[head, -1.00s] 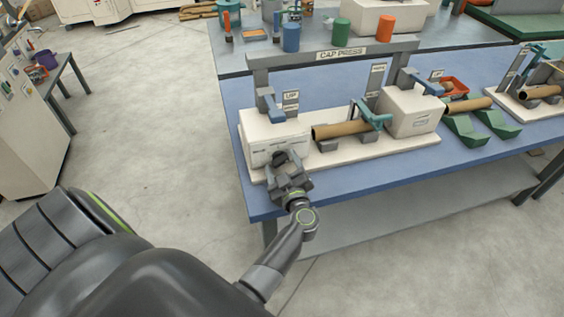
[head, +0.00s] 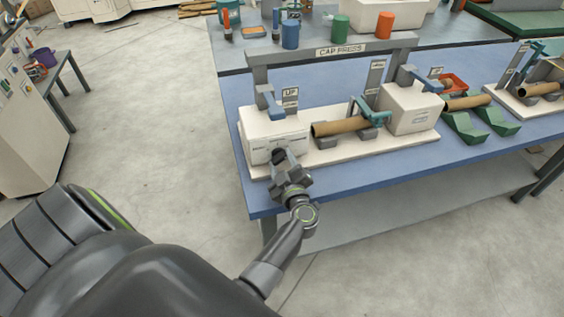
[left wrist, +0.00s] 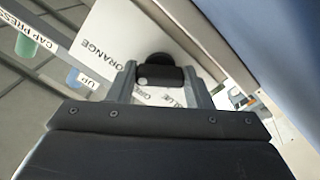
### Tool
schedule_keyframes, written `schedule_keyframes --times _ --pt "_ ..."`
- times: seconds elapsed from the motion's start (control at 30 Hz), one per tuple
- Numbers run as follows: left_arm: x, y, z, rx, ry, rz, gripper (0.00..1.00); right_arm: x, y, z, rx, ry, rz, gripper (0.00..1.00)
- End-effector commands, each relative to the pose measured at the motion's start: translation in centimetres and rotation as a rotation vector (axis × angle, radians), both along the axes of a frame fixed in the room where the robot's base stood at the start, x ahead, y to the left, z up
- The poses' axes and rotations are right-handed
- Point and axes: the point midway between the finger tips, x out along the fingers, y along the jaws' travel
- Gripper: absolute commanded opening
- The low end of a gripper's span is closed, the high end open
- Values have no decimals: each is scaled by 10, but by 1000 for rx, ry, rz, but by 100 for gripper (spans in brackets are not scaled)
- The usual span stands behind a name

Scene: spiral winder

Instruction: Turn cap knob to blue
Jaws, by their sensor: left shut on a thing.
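The cap press has a white box (head: 262,128) at its left end. A dark cap knob (head: 278,156) is on the front of that box, mostly covered by my left gripper (head: 283,163). In the left wrist view the black knob (left wrist: 155,60) sits between the two grey fingers of my left gripper (left wrist: 160,77), which is shut on it. A white label plate (left wrist: 105,35) around the knob reads ORANGE on one side; other lettering beyond the fingers is partly hidden, and one word seems to end like BLUE. The pointer direction is unclear. My right gripper is not in view.
A brown tube (head: 340,127) lies across the press, with a second white box (head: 408,108) to its right. Blue (head: 290,36), green (head: 340,28) and orange (head: 384,25) cylinders stand behind. The blue table (head: 340,182) is clear in front of the press.

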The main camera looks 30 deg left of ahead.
Motion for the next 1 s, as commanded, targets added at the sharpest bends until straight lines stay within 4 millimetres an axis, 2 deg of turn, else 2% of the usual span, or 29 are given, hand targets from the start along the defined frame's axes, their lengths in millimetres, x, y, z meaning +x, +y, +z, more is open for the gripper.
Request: schedule_keyframes --times 0.47,1.0 --pt "0 -1 0 -277 -323 -1 23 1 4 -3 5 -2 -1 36" --pt "1 -1 0 -612 -715 -1 23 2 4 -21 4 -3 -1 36"
